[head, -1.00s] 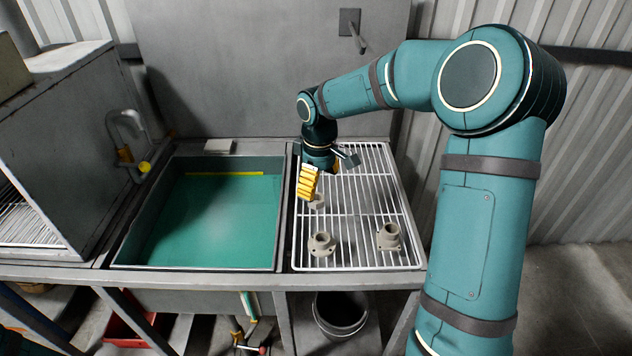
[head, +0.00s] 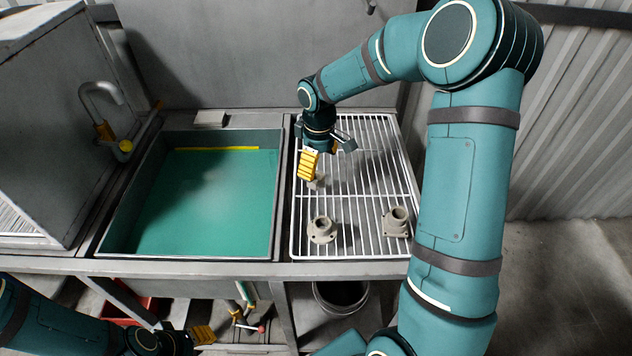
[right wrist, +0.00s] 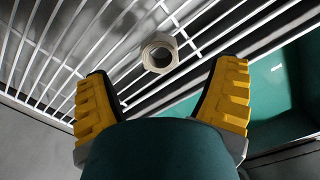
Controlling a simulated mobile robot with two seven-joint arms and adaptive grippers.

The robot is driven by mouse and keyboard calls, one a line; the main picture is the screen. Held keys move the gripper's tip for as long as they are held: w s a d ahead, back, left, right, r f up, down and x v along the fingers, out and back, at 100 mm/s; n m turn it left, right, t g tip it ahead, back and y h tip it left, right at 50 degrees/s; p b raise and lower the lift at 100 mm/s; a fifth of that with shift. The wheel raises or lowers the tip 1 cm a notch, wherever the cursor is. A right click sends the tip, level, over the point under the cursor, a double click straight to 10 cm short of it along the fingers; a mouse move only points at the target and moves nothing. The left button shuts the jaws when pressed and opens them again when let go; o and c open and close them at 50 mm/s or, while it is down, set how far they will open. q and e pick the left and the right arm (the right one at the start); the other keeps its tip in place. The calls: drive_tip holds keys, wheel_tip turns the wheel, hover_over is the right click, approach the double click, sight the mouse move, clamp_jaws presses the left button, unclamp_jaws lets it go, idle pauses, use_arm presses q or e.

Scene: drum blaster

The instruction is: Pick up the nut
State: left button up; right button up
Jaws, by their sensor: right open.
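The nut (head: 318,184) is a small pale grey ring lying on the white wire rack. In the head view it is partly hidden by my right gripper (head: 316,170), which is just above and behind it. In the right wrist view the nut (right wrist: 159,52) shows its round hole, just ahead of and between the yellow fingertips of the right gripper (right wrist: 165,76). Those fingers are wide apart, with nothing between them. My left gripper (head: 202,335) is low at the bottom left, in front of the bench; its finger opening is unclear.
The wire rack (head: 350,198) also holds two grey flanged fittings, one near the front (head: 322,230) and one at the right (head: 396,222). A bucket (head: 340,296) stands below.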

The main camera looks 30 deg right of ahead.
sight(317, 177)
drive_tip(key=shift+w+f+b, duration=0.15)
drive_tip(key=shift+f+b, duration=0.25)
drive_tip(key=shift+f, duration=1.1)
drive_tip(key=shift+w+f+b, duration=0.15)
drive_tip(key=shift+f+b, duration=0.25)
drive_tip(key=shift+f, duration=1.05)
drive_tip(key=shift+c, duration=0.4)
drive_tip(key=shift+r, duration=0.1)
drive_tip(key=c, duration=1.3)
